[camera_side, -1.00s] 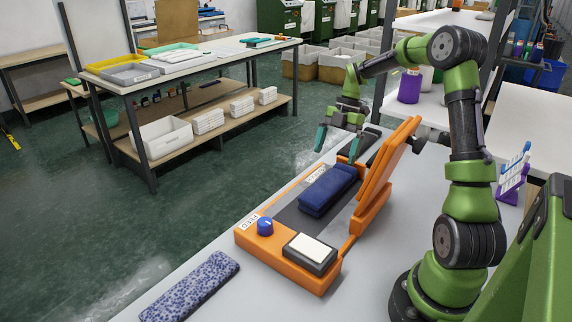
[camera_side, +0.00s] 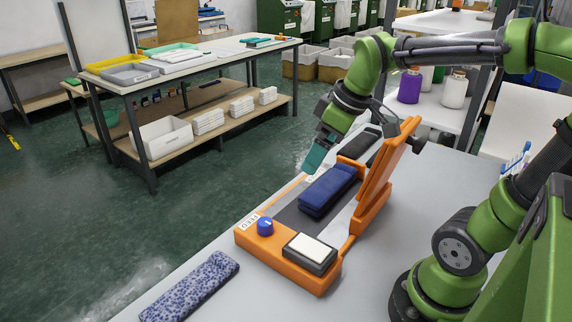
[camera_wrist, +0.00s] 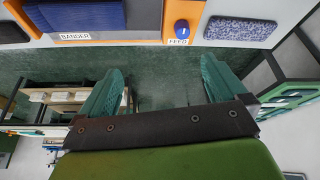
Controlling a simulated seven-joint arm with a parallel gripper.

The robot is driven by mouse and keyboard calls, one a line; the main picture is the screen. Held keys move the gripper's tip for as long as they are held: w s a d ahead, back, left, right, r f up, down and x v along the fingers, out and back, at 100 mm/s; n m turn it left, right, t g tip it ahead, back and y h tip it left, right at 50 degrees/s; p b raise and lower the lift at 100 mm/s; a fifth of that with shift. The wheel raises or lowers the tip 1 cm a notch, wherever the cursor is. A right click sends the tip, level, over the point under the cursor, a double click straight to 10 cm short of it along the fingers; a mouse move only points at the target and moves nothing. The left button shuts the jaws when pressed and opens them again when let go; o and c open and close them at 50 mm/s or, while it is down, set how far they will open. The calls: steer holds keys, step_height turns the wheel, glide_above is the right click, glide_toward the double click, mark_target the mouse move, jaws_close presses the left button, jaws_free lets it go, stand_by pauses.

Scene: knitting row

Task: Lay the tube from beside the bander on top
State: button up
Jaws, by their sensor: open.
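The orange bander (camera_side: 262,262) stands on the grey table with its hinged lid tilted open. A dark blue folded bundle (camera_side: 327,191) lies on its bed; it also shows in the wrist view (camera_wrist: 92,14). A blue speckled knitted tube (camera_side: 190,288) lies flat on the table beside the bander, at the front left. The tube shows at upper right in the wrist view (camera_wrist: 240,28). My gripper (camera_side: 315,160) is open and empty beyond the bander's far left edge, apart from tube and bundle. Its spread teal fingers show in the wrist view (camera_wrist: 162,68).
The bander carries a blue knob (camera_side: 265,226) and a dark pad with a white top (camera_side: 309,250). A dark flat item (camera_side: 362,142) lies behind it. A shelf (camera_side: 425,117) with spools stands at back right. A workbench (camera_side: 205,60) with trays stands across the aisle.

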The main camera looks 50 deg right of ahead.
steer(key=s+a+m+t+y, duration=0.1)
steer(key=s+a+m+t, duration=0.1)
steer(key=s+a+m, duration=0.2)
steer(key=shift+s+a+f+m+t, duration=0.15)
steer(key=shift+s+a+m+t, duration=0.4)
steer(key=shift+m, duration=0.75)
steer(key=shift+s+d, duration=0.1)
steer(key=shift+d, duration=0.05)
steer(key=shift+c, duration=0.3)
